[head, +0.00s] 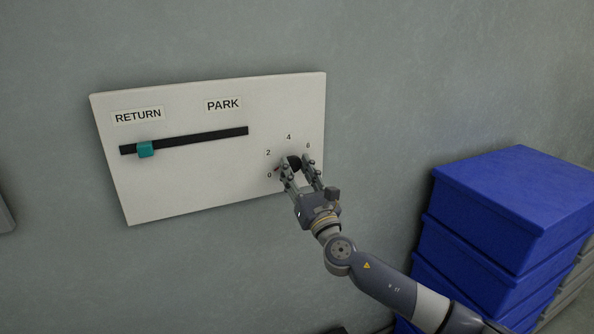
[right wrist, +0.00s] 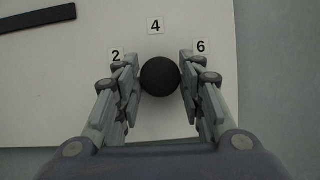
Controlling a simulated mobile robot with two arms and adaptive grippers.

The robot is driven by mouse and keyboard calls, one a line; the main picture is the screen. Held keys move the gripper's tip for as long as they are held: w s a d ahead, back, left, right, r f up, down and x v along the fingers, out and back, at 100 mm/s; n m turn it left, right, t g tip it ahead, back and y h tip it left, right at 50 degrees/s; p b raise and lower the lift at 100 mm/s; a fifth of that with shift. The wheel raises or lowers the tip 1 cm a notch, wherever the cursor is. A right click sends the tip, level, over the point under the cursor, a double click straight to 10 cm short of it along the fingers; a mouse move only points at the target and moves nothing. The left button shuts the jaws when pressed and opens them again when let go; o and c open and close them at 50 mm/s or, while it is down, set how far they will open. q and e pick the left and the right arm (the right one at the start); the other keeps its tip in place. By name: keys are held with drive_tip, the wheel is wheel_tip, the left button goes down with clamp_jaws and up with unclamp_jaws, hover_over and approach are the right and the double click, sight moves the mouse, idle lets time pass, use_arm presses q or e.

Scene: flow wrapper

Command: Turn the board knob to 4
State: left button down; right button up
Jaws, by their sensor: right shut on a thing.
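The black round knob (head: 294,163) sits on the lower right of the white board (head: 200,184), with labels 0, 2, 4 and 6 around it. My right gripper (head: 296,165) is shut on the knob, one finger on each side. In the right wrist view the knob (right wrist: 160,77) is between the fingertips, below the label 4 (right wrist: 155,26), with 2 to its left and 6 to its right. My left gripper is not in view.
A teal slider (head: 146,149) sits near the left end of a black slot (head: 200,139), under the RETURN label; PARK is further right. Blue stacked crates (head: 510,205) stand at the right, beside my right arm.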

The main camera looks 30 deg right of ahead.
drive_tip(key=m+h, duration=0.1)
drive_tip(key=m, duration=0.1)
drive_tip(key=m+h, duration=0.1)
drive_tip(key=m, duration=0.2)
drive_tip(key=shift+a+r+g+h, duration=0.1)
drive_tip(key=shift+g+h, duration=0.2)
drive_tip(key=m+h+p, duration=0.1)
drive_tip(key=m, duration=0.3)
drive_tip(key=shift+g+h, duration=0.4)
drive_tip(key=m+g+h+p, duration=0.1)
drive_tip(key=m, duration=0.2)
drive_tip(key=shift+r+m, duration=0.15)
drive_tip(key=shift+m, duration=0.15)
drive_tip(key=m+g+p, duration=0.1)
drive_tip(key=m+p, duration=0.1)
drive_tip(key=m, duration=0.1)
drive_tip(key=shift+a+r+h, duration=0.1)
drive_tip(key=shift+h, duration=0.3)
drive_tip(key=m+g+p, duration=0.2)
drive_tip(key=m+p, duration=0.1)
drive_tip(key=m, duration=0.2)
drive_tip(key=shift+r, duration=0.15)
drive_tip(key=m+g+p, duration=0.1)
drive_tip(key=m+p, duration=0.2)
drive_tip(key=p, duration=0.1)
drive_tip(key=shift+r+m+g+y+p, duration=0.1)
drive_tip(key=shift+m+g+y+p, duration=0.6)
drive_tip(key=shift+m+y+p, duration=0.1)
drive_tip(key=shift+m+p, duration=0.85)
drive_tip(key=shift+f, duration=0.2)
